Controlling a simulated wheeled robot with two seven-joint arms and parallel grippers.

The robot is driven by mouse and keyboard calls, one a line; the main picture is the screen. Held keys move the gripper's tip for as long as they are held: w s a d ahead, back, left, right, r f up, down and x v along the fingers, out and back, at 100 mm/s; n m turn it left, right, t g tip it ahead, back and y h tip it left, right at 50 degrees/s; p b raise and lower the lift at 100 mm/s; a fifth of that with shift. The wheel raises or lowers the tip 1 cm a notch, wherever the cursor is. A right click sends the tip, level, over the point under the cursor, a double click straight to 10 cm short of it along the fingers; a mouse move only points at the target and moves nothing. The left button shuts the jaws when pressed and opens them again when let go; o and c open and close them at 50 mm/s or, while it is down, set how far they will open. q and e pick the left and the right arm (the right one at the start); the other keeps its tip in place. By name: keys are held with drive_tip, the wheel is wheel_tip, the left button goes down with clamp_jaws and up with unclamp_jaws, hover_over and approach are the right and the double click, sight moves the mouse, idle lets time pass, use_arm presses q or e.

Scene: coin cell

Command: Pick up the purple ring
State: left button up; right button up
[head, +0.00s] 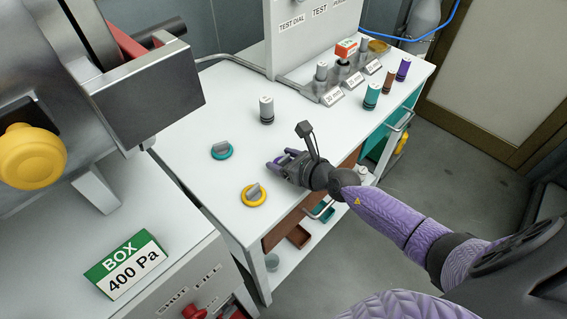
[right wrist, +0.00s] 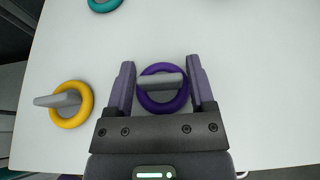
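The purple ring (right wrist: 163,107) lies on the white table top in the right wrist view, with a grey bar-shaped grip across its upper part. My right gripper (right wrist: 160,63) is open, with one finger on each side of the ring. The gaps to the ring look small, and I cannot tell whether the fingers touch it. In the head view my right gripper (head: 273,163) is low over the table near its front edge, and I cannot make out the ring there. My left gripper is not in view.
A yellow ring (head: 253,195) and a teal ring (head: 221,151), both with grey grips, lie left of my right gripper. A grey cylinder (head: 266,110) stands behind. Labelled holders and several cylinders occupy the far right. A large machine (head: 140,95) stands at left.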

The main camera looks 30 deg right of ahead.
drive_tip(key=shift+s+f, duration=0.1)
drive_tip(key=shift+f, duration=0.05)
clamp_jaws()
